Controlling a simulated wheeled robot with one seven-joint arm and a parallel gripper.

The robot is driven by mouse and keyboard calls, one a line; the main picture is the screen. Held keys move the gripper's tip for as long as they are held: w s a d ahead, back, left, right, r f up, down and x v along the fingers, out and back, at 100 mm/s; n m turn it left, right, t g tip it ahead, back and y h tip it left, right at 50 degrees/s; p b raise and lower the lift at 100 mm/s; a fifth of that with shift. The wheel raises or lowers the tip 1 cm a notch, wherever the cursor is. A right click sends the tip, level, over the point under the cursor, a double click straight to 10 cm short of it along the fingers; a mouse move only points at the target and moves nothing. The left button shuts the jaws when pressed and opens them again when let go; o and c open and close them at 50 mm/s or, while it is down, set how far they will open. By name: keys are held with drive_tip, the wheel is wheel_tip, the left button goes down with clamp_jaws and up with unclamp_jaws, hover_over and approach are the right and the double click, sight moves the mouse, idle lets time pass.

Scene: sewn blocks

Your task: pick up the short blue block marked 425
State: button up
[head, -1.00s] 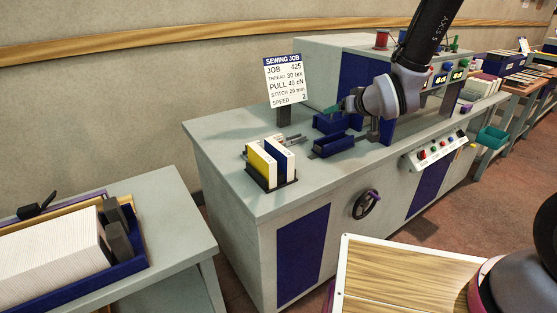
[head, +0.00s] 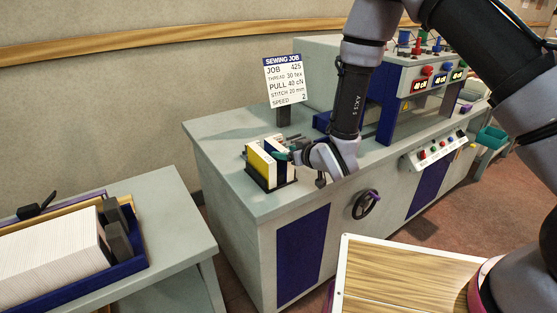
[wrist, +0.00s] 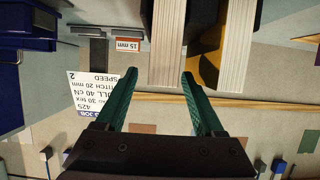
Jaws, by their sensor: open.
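The short blue block (head: 281,169) stands upright in a small black rack on the near left of the sewing bench, beside the yellow block (head: 261,166). No number on it can be read. My gripper (head: 290,152) is open just above and to the right of the rack, partly covering the blocks. In the wrist view my gripper (wrist: 160,74) has its two green fingers spread. The white page edges of one block, apparently the blue block (wrist: 167,42), lie ahead of and between the fingertips. The yellow block (wrist: 235,45) is to its right. Contact is not visible.
The sewing job sign (head: 283,82) stands behind the rack; it also shows upside down in the wrist view (wrist: 93,95). The machine housing (head: 318,65) is at the back right. A side table (head: 180,220) with a stack of white sheets (head: 50,258) is at the left.

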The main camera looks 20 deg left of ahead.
sight(282, 149)
drive_tip(key=x, duration=0.4)
drive_tip(key=shift+w+a, duration=0.2)
drive_tip(key=shift+a, duration=0.1)
clamp_jaws()
drive_tip(key=shift+r, duration=0.1)
drive_tip(key=shift+r, duration=0.1)
